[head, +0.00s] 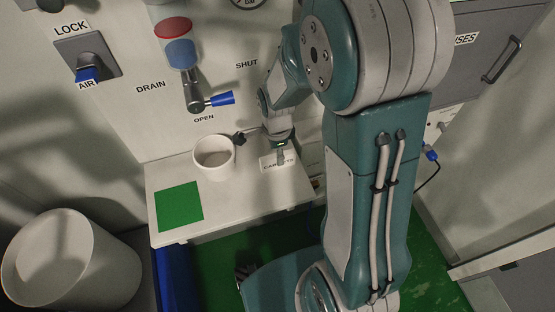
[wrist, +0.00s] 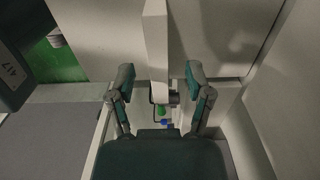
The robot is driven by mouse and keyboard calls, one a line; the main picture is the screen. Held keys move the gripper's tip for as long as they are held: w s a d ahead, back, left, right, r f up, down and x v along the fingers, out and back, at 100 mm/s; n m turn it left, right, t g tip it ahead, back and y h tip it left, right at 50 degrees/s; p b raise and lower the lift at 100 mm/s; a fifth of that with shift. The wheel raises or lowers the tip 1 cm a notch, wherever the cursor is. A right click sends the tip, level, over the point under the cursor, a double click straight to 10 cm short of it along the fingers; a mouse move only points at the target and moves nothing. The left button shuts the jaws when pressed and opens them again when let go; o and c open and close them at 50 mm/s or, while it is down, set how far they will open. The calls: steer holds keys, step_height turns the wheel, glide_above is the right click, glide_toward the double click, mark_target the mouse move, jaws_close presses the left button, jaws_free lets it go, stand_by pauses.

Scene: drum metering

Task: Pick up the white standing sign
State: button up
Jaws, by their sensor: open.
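The white standing sign (head: 268,164) with dark lettering is at the right part of the white shelf in the head view. My gripper covers part of its face, so the word cannot be fully read. My gripper (head: 281,155) is right at the sign in the head view. In the wrist view my gripper (wrist: 160,88) is open, its two fingers wide apart. A pale upright strip (wrist: 155,45), probably the sign seen edge-on, reaches between the fingers with gaps on both sides. Contact cannot be told.
A white mug (head: 213,160) stands on the white shelf (head: 168,178) left of my gripper, near a green square (head: 180,206). A blue-handled drain valve (head: 208,100) juts from the wall above. A white drum-like container (head: 70,262) is at the lower left.

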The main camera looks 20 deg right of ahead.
step_height(320, 180, down, 4)
steer(key=shift+d+f, duration=0.1)
steer(key=shift+f, duration=0.05)
jaws_close()
stand_by(0.4)
